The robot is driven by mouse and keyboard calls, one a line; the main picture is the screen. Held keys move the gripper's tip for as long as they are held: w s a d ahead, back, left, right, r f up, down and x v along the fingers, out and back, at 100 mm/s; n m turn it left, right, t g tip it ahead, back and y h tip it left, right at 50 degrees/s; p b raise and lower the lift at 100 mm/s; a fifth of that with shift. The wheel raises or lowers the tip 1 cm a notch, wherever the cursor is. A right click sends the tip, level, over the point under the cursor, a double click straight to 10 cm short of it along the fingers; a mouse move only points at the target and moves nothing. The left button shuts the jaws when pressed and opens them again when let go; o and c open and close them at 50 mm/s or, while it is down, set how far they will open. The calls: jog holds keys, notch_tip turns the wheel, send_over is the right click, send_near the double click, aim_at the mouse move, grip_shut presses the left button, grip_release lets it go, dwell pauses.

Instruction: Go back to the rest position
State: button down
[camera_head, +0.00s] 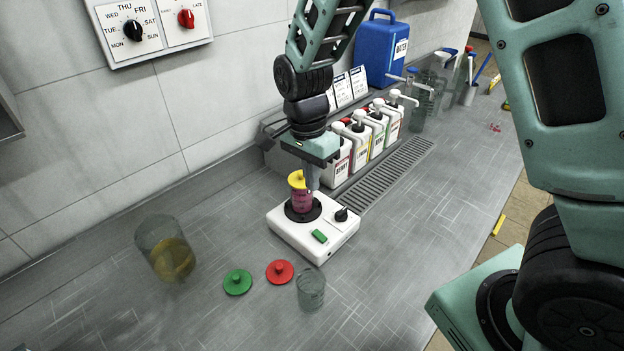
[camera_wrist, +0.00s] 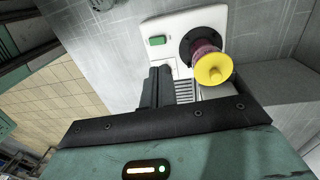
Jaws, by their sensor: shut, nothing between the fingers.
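My gripper (camera_head: 313,178) is shut and empty, just above the white mixer base and beside the yellow-lidded vessel. In the wrist view the closed fingers (camera_wrist: 157,88) point at the base, left of the yellow lid. The vessel (camera_head: 301,201) holds dark pink contents and stands upright on the round black plate of the mixer (camera_head: 290,236). Its yellow lid (camera_wrist: 213,69) shows clearly in the wrist view. The mixer has a green switch (camera_head: 320,236) and a black knob (camera_head: 341,214). Whether the fingers touch the vessel, I cannot tell.
A beaker with yellow liquid (camera_head: 166,250), a green lid (camera_head: 238,282), a red lid (camera_head: 280,272) and an empty glass (camera_head: 311,289) stand in front. Pump bottles (camera_head: 374,130) line the back beside a drain grate (camera_head: 392,172). A blue canister (camera_head: 381,50) is behind.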

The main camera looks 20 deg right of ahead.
jog(key=shift+a, duration=0.1)
jog(key=s+a+r+n, duration=0.2)
jog(key=s+n, duration=0.5)
jog(key=s+a+r+n, duration=0.2)
jog(key=s+r+n, duration=0.1)
jog(key=s+n, duration=0.4)
jog(key=s+a+r+n+t+y, duration=0.1)
jog(key=s+a+r+n, duration=0.1)
jog(key=s+n, duration=0.5)
jog(key=shift+s+a+r, duration=0.4)
jog(key=shift+s+r, duration=0.2)
jog(key=shift+r, duration=0.05)
